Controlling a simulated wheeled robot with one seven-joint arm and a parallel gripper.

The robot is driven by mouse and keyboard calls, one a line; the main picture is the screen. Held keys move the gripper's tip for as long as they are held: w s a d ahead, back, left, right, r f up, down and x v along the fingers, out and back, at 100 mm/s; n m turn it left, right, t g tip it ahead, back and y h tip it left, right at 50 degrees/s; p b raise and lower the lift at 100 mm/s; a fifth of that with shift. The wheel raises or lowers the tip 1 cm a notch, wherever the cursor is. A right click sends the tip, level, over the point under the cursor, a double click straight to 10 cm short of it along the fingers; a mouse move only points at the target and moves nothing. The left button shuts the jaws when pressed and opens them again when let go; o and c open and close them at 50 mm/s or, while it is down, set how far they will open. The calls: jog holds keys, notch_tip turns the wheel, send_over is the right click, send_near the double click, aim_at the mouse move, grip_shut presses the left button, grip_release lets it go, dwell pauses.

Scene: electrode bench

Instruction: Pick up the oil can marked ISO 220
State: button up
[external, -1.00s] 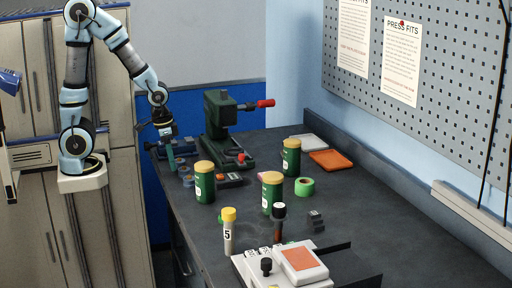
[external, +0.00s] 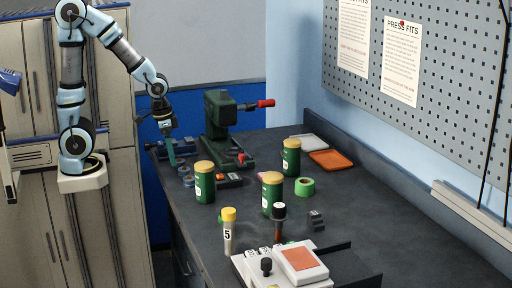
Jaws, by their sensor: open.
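Three green oil cans with yellow lids stand upright on the dark bench. One can (external: 204,184) is at the left, one (external: 272,194) is nearer the middle, and one (external: 291,158) is farther back. Each has a pale label, but the print is too small to read, so I cannot tell which is ISO 220. My gripper (external: 170,158) is open and empty, pointing down over the bench's far left end, left of and apart from the nearest can. Its fingertips show small and partly blend with the items behind.
A green press (external: 220,130) with a red handle stands right of my gripper. Blue rings (external: 186,175) lie below it. A yellow-capped tube (external: 229,232), a white device (external: 280,266), green tape (external: 304,187) and an orange tray (external: 331,160) are also on the bench. The right front is clear.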

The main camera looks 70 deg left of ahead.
notch_tip(320, 180, up, 5)
jog(key=w+d+r+n+t+h, duration=0.1)
jog(key=w+d+r+t, duration=0.3)
jog(key=w, duration=0.6)
jog(key=w+d+f+t, duration=0.1)
jog(key=w+d+t, duration=0.2)
jog(key=w+d, duration=0.55)
jog(key=w+d+r+n+t+h, duration=0.1)
jog(key=w+d+r+t, duration=0.2)
jog(key=w, duration=0.8)
jog(key=n+g+y, duration=0.1)
jog(key=n+y, duration=0.6)
jog(key=y, duration=0.3)
send_near(289, 155)
jog(key=x, duration=0.3)
jog(key=b+x, duration=0.1)
jog(key=x, duration=0.1)
jog(key=shift+w+r, duration=0.15)
jog(key=shift+r, duration=0.3)
jog(key=shift+f, duration=0.4)
jog(key=shift+w+a+f, duration=0.15)
jog(key=p+x, duration=0.1)
jog(key=x, duration=0.4)
jog(key=p+x, duration=0.2)
jog(key=x, duration=0.3)
jog(key=shift+a, duration=0.35)
